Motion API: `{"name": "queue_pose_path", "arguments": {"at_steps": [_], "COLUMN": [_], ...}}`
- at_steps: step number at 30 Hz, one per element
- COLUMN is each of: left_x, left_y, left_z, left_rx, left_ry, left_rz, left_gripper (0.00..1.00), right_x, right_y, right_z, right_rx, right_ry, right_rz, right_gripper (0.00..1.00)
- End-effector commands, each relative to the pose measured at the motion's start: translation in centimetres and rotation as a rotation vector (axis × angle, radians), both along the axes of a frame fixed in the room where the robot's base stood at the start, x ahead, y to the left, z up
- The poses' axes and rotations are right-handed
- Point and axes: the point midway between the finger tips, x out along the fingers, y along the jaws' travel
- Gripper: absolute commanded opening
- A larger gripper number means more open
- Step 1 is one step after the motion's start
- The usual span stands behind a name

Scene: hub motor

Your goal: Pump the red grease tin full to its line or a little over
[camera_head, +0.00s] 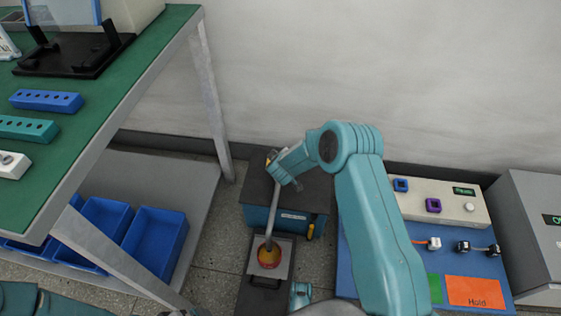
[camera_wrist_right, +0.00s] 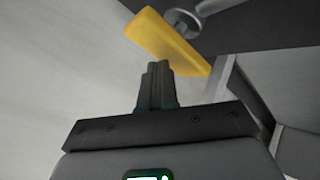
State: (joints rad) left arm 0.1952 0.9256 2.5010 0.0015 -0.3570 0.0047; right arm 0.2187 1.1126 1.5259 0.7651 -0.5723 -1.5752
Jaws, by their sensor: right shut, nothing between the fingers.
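The red grease tin (camera_head: 268,260) stands on a small plate low in the middle of the head view, with yellow-orange showing inside its red rim. A grey spout (camera_head: 270,225) slants down to it. I cannot make out the fill line or the exact level. Behind stands the pump's dark-topped teal box (camera_head: 308,222). My right arm reaches over it, its gripper mostly hidden in the head view. In the right wrist view the right gripper (camera_wrist_right: 158,68) is shut and empty, its tips close to a yellow handle (camera_wrist_right: 165,42); contact is unclear. My left gripper is out of view.
A green-topped bench (camera_head: 105,85) fills the left, with blue bins (camera_head: 155,243) on its lower shelf. At right are a blue mat (camera_head: 475,262), a beige panel with coloured parts (camera_head: 445,205), an orange "Hold" card (camera_head: 474,291) and a grey cabinet (camera_head: 532,225).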

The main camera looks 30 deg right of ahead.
Motion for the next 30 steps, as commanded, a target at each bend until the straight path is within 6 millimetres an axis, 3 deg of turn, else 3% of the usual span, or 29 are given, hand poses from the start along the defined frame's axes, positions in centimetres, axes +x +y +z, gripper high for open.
{"name": "queue_pose_path", "arguments": {"at_steps": [30], "left_x": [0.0], "left_y": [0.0], "left_z": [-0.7], "left_rx": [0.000], "left_ry": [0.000], "left_rz": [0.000], "left_gripper": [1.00], "right_x": [-0.1], "right_y": [0.0], "right_z": [-1.5], "right_rx": [0.002], "right_ry": [0.004], "right_rz": [-0.002], "right_gripper": [0.00]}}
